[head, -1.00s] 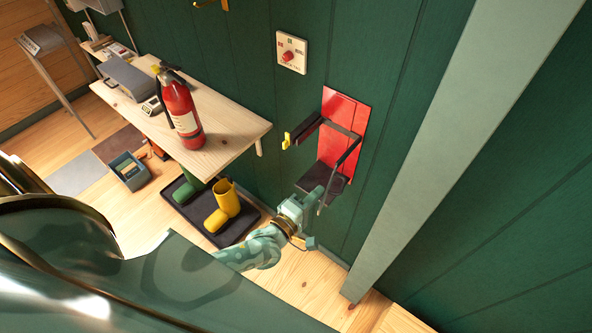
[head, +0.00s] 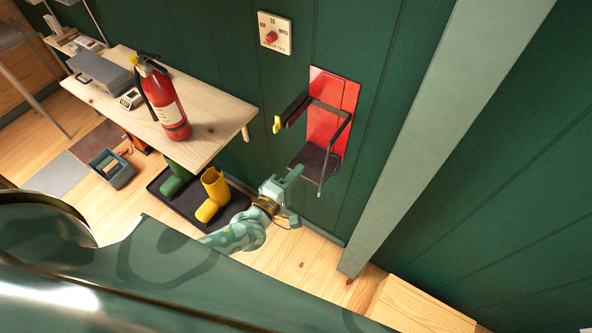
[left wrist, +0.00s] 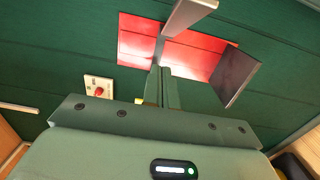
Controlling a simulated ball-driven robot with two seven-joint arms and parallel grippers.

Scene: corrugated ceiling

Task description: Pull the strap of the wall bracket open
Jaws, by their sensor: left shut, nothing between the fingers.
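The wall bracket has a red backplate (head: 348,92) on the green wall, with a dark platform (head: 313,160) at its foot. Its dark strap (head: 294,110) stands out from the wall and ends in a yellow tab (head: 277,124). A thin dark bar runs along the right side, down to the platform. My left gripper (head: 297,172) is shut and empty, low and left of the platform in the head view. In the left wrist view its fingers (left wrist: 164,87) are together before the red plate (left wrist: 195,52), with a grey bar (left wrist: 190,14) above them. My right gripper is out of view.
A red fire extinguisher (head: 165,100) stands on a wooden table (head: 205,135) at left. A yellow boot (head: 213,194) and a green one rest on a black tray (head: 238,205) below. A pale post (head: 425,130) rises right of the bracket. A switch panel (head: 274,33) is above it.

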